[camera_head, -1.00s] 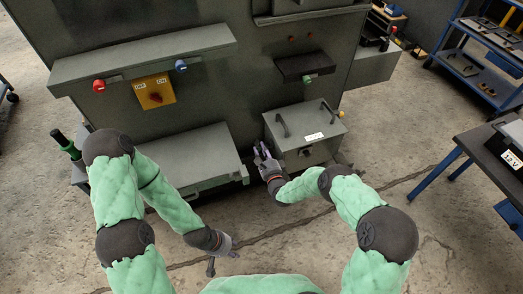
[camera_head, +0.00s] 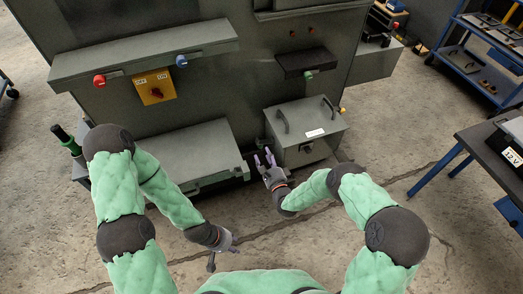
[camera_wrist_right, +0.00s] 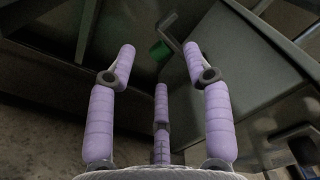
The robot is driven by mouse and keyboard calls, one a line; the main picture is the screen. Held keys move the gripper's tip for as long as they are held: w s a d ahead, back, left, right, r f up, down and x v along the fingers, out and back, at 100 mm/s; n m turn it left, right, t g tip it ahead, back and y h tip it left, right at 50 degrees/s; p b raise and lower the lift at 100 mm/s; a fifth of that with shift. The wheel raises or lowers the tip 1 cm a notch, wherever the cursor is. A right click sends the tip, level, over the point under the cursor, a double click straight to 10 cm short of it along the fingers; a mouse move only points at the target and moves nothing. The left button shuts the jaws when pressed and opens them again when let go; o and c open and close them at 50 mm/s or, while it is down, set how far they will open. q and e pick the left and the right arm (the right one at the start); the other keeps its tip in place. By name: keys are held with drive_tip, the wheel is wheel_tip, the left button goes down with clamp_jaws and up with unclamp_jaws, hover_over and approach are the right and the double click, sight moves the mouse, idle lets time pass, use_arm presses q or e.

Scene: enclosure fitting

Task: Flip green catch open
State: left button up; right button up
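In the right wrist view, a small green part (camera_wrist_right: 160,50), perhaps the catch, shows beyond my fingers beside a grey bar. No finger touches it visibly. I cannot tell its position clearly. My right gripper (camera_head: 264,157) is open and empty at the left side of a grey lidded box (camera_head: 330,122) with two dark handles. Its spread lilac fingers also show in the right wrist view (camera_wrist_right: 158,66). A green knob (camera_head: 308,76) sits under a dark ledge above the box. My left gripper (camera_head: 224,254) hangs low over the floor, empty, its fingers apart.
A wide grey box (camera_head: 185,155) stands left of my right gripper, with a narrow gap between. A yellow switch plate (camera_head: 154,88), red knob (camera_head: 99,81) and blue knob (camera_head: 181,61) are on the cabinet. A table (camera_head: 480,145) stands right. Floor in front is free.

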drive_tip(key=v, duration=0.7)
drive_tip(key=shift+a, duration=0.2)
drive_tip(key=shift+f, duration=0.1)
